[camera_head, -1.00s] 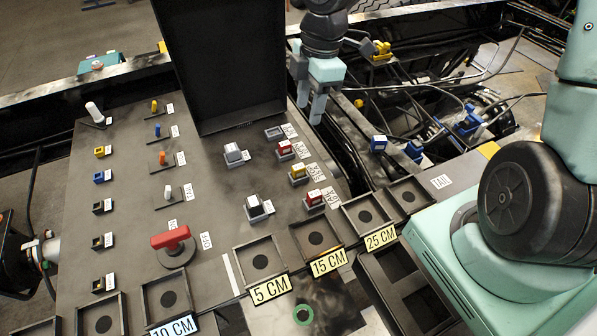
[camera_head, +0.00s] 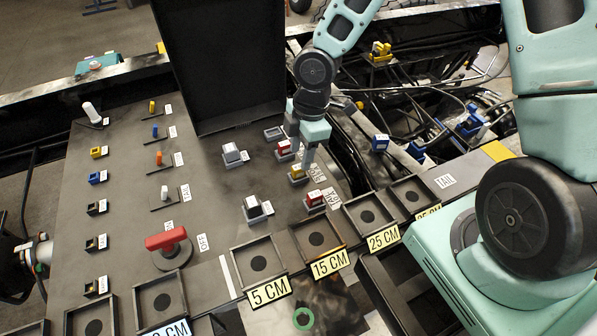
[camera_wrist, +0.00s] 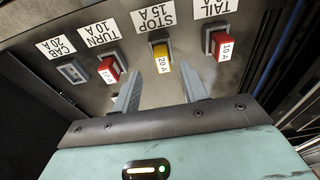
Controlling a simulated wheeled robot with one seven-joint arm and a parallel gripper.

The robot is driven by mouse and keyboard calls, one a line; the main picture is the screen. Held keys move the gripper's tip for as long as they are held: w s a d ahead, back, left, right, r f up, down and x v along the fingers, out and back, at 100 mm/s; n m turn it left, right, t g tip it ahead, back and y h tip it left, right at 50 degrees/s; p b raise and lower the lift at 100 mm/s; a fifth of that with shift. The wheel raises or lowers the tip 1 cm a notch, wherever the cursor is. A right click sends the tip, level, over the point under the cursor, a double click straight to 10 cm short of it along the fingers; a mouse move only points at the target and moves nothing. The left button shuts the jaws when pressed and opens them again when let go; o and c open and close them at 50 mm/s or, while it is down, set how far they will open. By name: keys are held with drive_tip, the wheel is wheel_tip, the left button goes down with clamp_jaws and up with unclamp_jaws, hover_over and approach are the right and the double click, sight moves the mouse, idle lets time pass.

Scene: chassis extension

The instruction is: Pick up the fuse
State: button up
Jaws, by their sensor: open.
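A yellow fuse marked 20 A (camera_wrist: 162,60) sits in the socket labelled STOP 15 A in the wrist view. It also shows in the head view (camera_head: 297,171). A red fuse (camera_wrist: 108,70) sits in the TURN 10 A socket to its left. Another red fuse (camera_wrist: 221,44) sits in the TAIL socket to its right. The CAB 20 A socket (camera_wrist: 72,72) looks empty. My gripper (camera_wrist: 162,88) is open and empty, its fingers pointing toward the yellow fuse with one on either side of it in the picture. In the head view my gripper (camera_head: 303,158) is right over the fuse row.
A tall black open lid (camera_head: 225,65) stands just behind and left of the fuse row. White-topped blocks (camera_head: 232,154) and a red switch handle (camera_head: 167,239) are on the panel. Trays marked in centimetres (camera_head: 318,243) line the front. Cables and frame parts lie to the right.

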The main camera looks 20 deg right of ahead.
sight(299, 166)
drive_tip(key=f, duration=0.4)
drive_tip(key=shift+s+a, duration=0.2)
drive_tip(key=shift+a, duration=0.15)
clamp_jaws()
wheel_tip(299, 166, up, 10)
drive_tip(key=p, duration=0.1)
